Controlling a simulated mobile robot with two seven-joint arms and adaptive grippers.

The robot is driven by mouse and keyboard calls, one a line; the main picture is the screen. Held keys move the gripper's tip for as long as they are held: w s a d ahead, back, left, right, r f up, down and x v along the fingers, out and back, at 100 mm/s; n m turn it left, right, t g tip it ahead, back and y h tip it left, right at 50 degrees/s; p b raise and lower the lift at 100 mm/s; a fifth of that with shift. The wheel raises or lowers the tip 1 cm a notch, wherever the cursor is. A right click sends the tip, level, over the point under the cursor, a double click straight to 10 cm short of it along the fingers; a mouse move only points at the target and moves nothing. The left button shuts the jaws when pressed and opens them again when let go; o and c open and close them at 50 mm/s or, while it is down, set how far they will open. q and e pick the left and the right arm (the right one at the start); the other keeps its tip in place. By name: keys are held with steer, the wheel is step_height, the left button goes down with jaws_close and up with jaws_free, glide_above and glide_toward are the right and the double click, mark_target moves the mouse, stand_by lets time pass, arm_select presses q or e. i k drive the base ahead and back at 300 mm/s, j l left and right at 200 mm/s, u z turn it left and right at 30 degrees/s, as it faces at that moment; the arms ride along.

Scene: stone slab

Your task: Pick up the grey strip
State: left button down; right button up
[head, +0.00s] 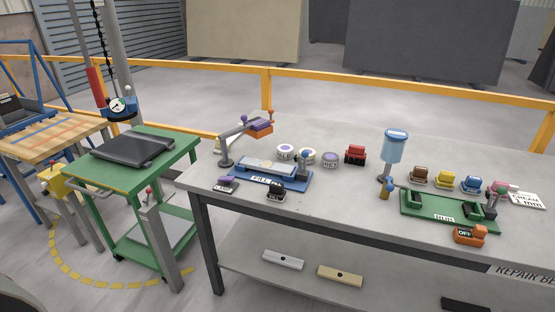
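A light grey strip (283,260) with a small dark spot in its middle lies on the lower shelf under the workbench, towards the left. A beige strip (340,276) with a similar dark spot lies to its right, apart from it. A dark strip (466,304) lies farther right on the shelf, partly cut off by the bottom edge of the picture. Neither of my grippers is in view, and nothing is seen touching the light grey strip.
The grey workbench top (350,196) overhangs the shelf (245,262); a dark leg (207,243) stands at its left. The bench bears a blue fixture (262,176), a green fixture (450,215) and several small items. A green cart (135,165) stands left.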

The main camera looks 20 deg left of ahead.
mark_target(267, 165)
steer(key=i+j+z, duration=0.15)
steer(key=j+z, duration=0.2)
steer(key=j, duration=0.45)
steer(key=i+j+z, duration=0.1)
steer(key=j+z, duration=0.25)
steer(key=j, duration=0.45)
